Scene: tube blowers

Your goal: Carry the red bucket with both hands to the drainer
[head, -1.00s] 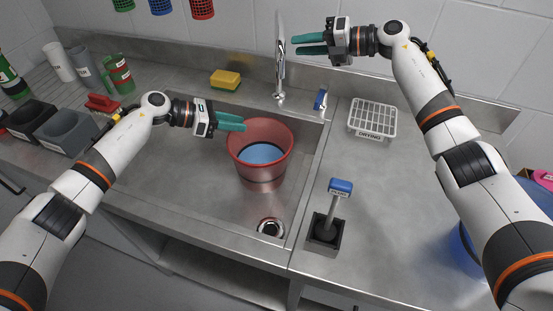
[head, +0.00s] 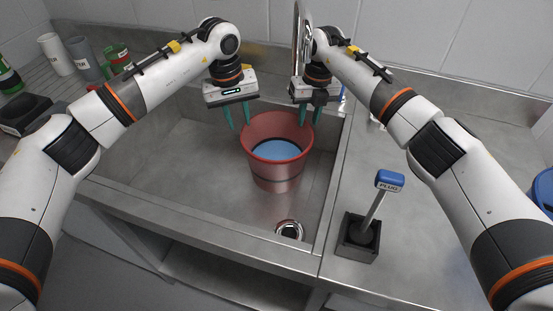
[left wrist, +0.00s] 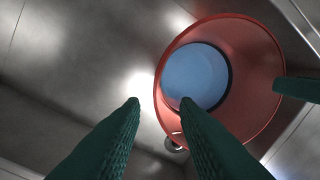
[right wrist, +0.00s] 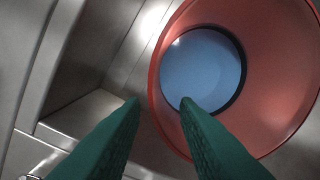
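The red bucket (head: 277,180) stands upright in the steel sink, with a flat light-blue surface inside. My left gripper (head: 239,120) points down above its left rim, fingers apart and empty. In the left wrist view the fingers (left wrist: 160,105) appear either side of the bucket's rim (left wrist: 163,95). My right gripper (head: 309,120) points down at its right rim, fingers also apart. In the right wrist view the fingers (right wrist: 160,105) frame the rim (right wrist: 154,90). Contact with the rim cannot be told. A ribbed draining surface (head: 42,84) lies left of the sink.
A white cup (head: 57,55), grey cup (head: 85,58) and green-red cup (head: 118,55) stand at the back left. A dark box (head: 25,115) is at the left edge. A plug holder (head: 358,240) stands right of the sink. The drain hole (head: 289,230) is in front of the bucket.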

